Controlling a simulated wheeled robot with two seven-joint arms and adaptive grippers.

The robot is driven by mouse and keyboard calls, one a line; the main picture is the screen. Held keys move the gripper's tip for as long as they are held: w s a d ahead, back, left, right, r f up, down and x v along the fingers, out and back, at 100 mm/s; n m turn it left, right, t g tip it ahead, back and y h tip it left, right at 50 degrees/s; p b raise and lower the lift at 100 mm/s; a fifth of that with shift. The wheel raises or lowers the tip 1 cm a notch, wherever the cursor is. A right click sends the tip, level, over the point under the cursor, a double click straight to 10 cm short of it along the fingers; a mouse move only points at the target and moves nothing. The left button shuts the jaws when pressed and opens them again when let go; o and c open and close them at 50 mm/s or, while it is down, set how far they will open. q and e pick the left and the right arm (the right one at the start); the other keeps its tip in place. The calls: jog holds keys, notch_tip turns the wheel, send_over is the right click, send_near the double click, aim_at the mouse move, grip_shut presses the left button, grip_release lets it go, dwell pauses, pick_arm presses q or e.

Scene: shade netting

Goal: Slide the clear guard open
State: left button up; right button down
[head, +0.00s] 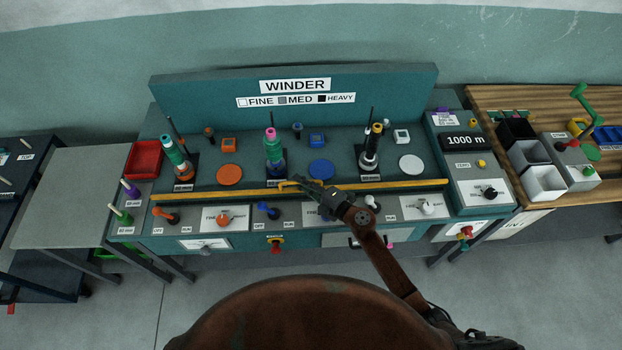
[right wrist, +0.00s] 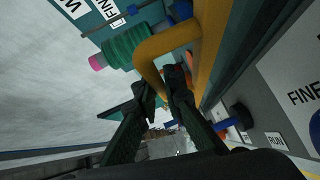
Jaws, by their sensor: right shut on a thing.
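A yellow bar (head: 220,193) runs across the front of the winder's deck, with a yellow handle (head: 288,184) near its middle. The guard's clear pane is too faint to make out. My right gripper (head: 302,183) reaches in from the lower right and is shut on the handle. In the right wrist view the handle (right wrist: 168,42) rises as a thick yellow loop from the bar, and the fingertips (right wrist: 163,82) close at its near end. My left gripper is not in view.
Behind the bar stand three spindles with spools, a green one (head: 274,150) in the middle. Knobs and levers line the front panel. A red tray (head: 143,160) is left; bins (head: 543,182) are right.

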jog(key=shift+f, duration=0.15)
jog(key=c, duration=2)
grip_release()
jog(key=v, duration=1.2)
